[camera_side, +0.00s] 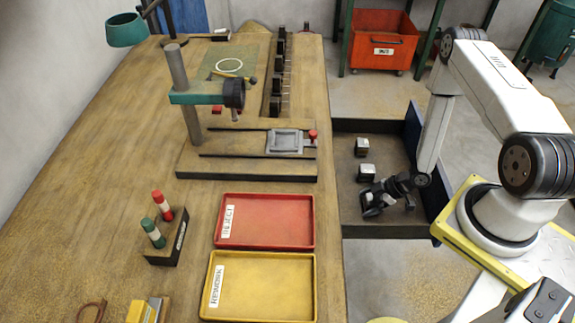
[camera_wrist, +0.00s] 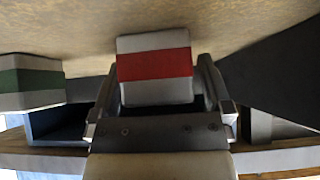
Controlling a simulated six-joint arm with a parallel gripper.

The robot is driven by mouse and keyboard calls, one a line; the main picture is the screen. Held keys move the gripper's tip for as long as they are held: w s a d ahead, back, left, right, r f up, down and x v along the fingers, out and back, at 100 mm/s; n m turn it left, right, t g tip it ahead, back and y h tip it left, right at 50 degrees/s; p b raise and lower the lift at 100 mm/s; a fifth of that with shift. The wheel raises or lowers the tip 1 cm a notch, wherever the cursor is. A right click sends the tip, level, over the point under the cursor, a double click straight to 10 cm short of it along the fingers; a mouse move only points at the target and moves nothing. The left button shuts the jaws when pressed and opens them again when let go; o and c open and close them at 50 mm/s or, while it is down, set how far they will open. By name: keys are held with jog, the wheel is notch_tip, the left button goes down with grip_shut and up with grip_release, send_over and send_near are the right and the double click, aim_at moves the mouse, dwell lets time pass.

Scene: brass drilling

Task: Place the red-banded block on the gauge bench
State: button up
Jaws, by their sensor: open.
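The red-banded block (camera_wrist: 154,68) is pale grey with a broad red stripe. In the wrist view it sits between the two open fingers of my gripper (camera_wrist: 158,92), with a narrow gap visible beside it. A green-banded block (camera_wrist: 30,82) stands to its left. In the side view my gripper (camera_side: 374,203) is low in the dark tray (camera_side: 345,222) right of the wooden bench (camera_side: 110,150). No band can be read there, and the red-banded block is hidden or indistinct. I cannot tell which surface is the gauge bench.
Two small blocks (camera_side: 362,147) (camera_side: 367,172) stand in the tray behind my gripper. The bench holds a drill stand (camera_side: 178,95), a red REJECT tray (camera_side: 265,221), a yellow REWORK tray (camera_side: 262,286) and a marker holder (camera_side: 168,238). Much of the bench's left side is clear.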

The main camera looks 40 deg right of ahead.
aim_at(369, 199)
dwell(0.3)
grip_shut()
jog(key=shift+r, duration=0.15)
dwell(0.3)
jog(key=shift+r, duration=4.9)
